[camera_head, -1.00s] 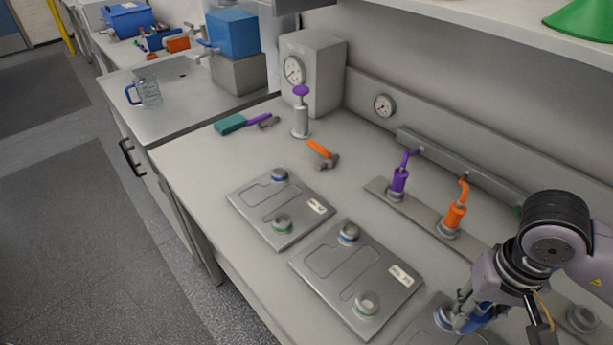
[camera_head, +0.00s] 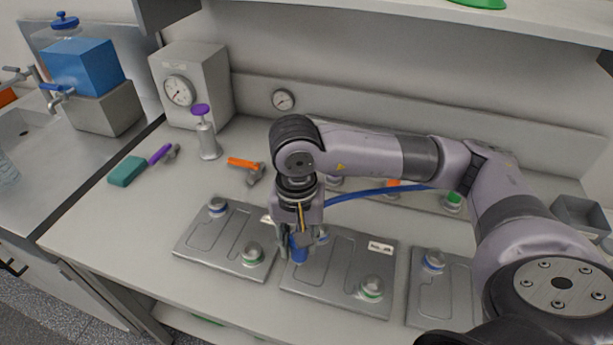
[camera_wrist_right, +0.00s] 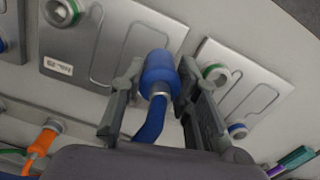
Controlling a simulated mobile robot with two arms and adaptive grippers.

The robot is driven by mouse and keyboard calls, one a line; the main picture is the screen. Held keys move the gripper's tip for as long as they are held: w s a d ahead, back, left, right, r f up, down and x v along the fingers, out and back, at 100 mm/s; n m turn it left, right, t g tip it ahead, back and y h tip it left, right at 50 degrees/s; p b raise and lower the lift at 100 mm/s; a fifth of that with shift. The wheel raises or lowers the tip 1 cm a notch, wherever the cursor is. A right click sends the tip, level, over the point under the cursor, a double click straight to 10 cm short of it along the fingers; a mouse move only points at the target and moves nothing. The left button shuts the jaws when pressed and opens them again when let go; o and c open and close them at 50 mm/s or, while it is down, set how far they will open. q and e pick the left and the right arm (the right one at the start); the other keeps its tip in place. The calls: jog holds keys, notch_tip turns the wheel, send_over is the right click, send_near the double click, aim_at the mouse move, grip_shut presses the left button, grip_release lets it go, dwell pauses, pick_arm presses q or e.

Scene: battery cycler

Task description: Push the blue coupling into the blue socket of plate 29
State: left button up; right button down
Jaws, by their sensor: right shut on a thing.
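The coupling appears apart from the socket. My left gripper is not in view.
A left plate (camera_head: 196,247) and a right plate (camera_head: 425,297) flank the middle one. A green-ringed socket (camera_head: 370,288) is on the middle plate. The blue hose (camera_head: 375,189) trails right.

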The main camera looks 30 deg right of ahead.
jog(key=w+d+r+n+p, duration=0.3)
jog(key=d+n, duration=0.2)
jog(key=n, duration=1)
jog(key=w+d+r+n+p, duration=0.2)
jog(key=w+d+n+p, duration=0.15)
jog(key=n, duration=1.15)
pick_arm(q)
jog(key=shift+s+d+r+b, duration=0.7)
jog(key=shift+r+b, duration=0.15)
jog(key=shift+b, duration=0.05)
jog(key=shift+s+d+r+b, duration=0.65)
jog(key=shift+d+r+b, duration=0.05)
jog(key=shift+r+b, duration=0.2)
pick_arm(e)
notch_tip(320, 180, down, 6)
jog(key=shift+s+d, duration=0.2)
jog(key=shift+d, duration=0.15)
